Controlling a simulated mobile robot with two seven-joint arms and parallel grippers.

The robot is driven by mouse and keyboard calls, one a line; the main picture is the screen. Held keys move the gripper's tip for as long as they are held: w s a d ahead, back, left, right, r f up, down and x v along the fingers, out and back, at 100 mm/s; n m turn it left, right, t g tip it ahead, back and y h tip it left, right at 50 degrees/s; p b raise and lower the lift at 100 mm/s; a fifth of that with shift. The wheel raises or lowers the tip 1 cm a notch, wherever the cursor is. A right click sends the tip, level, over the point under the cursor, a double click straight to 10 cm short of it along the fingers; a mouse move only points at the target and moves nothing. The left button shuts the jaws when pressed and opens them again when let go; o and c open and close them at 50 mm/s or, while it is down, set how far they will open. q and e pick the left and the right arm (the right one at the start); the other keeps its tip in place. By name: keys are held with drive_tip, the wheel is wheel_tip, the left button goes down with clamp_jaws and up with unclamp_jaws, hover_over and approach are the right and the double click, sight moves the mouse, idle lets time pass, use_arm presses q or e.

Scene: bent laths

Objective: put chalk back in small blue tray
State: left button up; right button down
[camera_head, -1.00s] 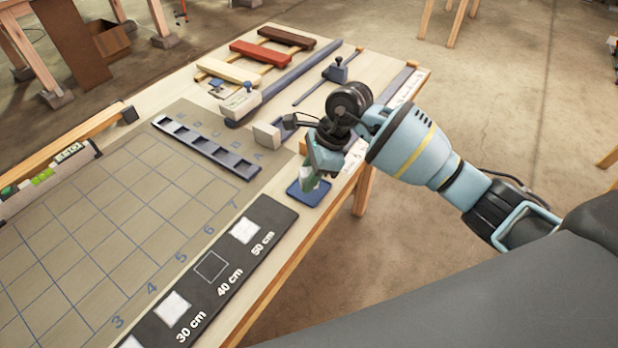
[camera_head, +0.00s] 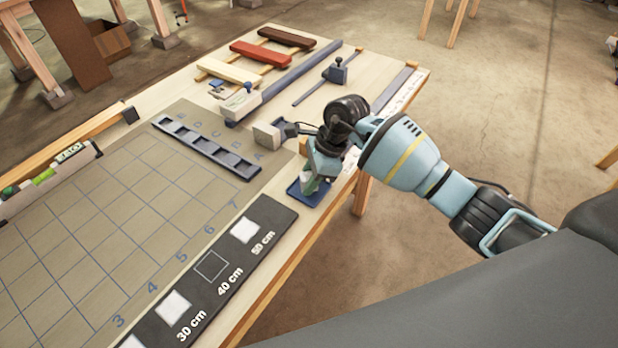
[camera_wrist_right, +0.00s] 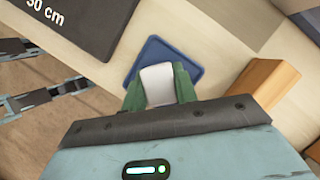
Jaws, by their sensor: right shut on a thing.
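The small blue tray (camera_head: 302,195) lies on the table near its right edge, beside the dark cm board. My right gripper (camera_head: 312,184) is over the tray, pointing down. It is shut on the white chalk (camera_wrist_right: 157,86), which shows between the green fingers in the right wrist view. The blue tray (camera_wrist_right: 185,55) shows right behind the chalk there. I cannot tell whether the chalk touches the tray floor. In the head view the fingers mostly hide the chalk. My left gripper is not in view.
The dark board with cm labels (camera_head: 262,217) lies just left of the tray. A dark slotted rack (camera_head: 205,146) lies on the gridded mat (camera_head: 110,225). The table edge is close at right.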

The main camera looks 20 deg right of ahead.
drive_tip(key=shift+f, duration=0.15)
drive_tip(key=c, duration=1.1)
unclamp_jaws()
drive_tip(key=shift+d+r, duration=0.15)
drive_tip(key=shift+r, duration=0.35)
drive_tip(key=v, duration=1.1)
drive_tip(key=shift+r, duration=0.1)
